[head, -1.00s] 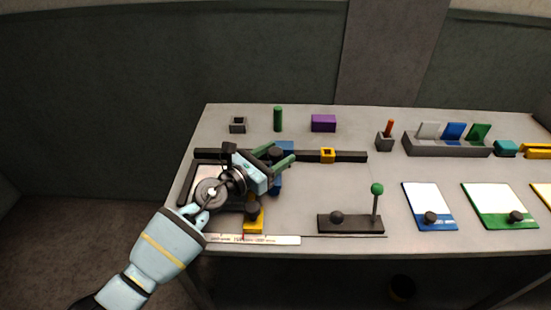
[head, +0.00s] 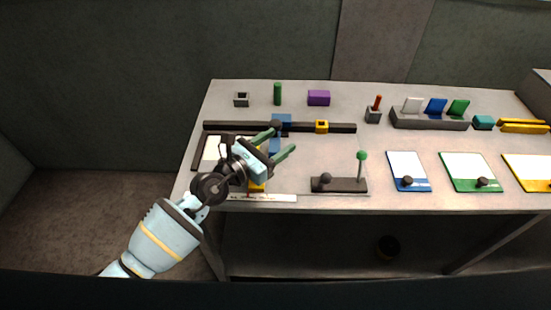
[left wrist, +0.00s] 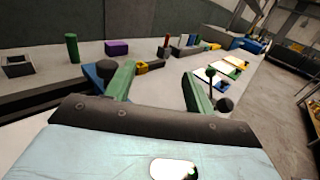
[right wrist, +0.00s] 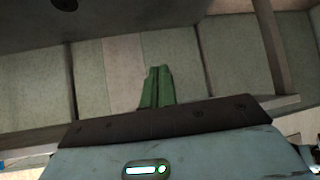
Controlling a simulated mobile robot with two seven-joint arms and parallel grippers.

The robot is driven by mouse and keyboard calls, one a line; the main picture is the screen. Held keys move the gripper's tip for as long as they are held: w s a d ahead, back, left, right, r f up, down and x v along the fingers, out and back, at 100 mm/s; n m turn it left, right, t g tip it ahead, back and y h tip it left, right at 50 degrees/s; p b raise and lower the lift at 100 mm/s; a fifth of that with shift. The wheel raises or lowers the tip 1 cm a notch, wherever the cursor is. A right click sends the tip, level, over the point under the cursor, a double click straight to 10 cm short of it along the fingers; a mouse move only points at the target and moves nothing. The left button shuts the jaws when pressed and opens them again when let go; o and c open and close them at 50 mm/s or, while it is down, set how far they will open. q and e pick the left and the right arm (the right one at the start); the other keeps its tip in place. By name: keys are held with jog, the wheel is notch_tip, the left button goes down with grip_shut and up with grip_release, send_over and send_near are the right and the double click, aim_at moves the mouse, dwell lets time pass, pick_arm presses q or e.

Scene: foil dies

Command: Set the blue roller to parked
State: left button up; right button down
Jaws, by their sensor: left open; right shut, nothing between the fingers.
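A blue carriage (head: 281,121), which looks like the blue roller, sits on the dark rail (head: 230,126) at the back left of the table. A blue arm of it reaches toward the front, partly hidden by my left gripper (head: 284,140). That gripper is open, with one finger over the blue part and one to its right. In the left wrist view the blue part (left wrist: 92,76) and a dark knob (left wrist: 105,68) lie just left of the left finger, outside the gap. My right gripper (right wrist: 157,85) is shut and empty, away from the rail. No parked mark is legible.
A yellow slider (head: 322,127) sits farther right on the rail. A lever with a green knob (head: 361,156) stands on a dark base in front. A marked white strip (head: 270,198) lies at the front edge. Boards and a card rack (head: 430,121) are at right.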

pick_arm(q)
jog(key=shift+s+r, duration=0.2)
jog(key=shift+s, duration=2.2)
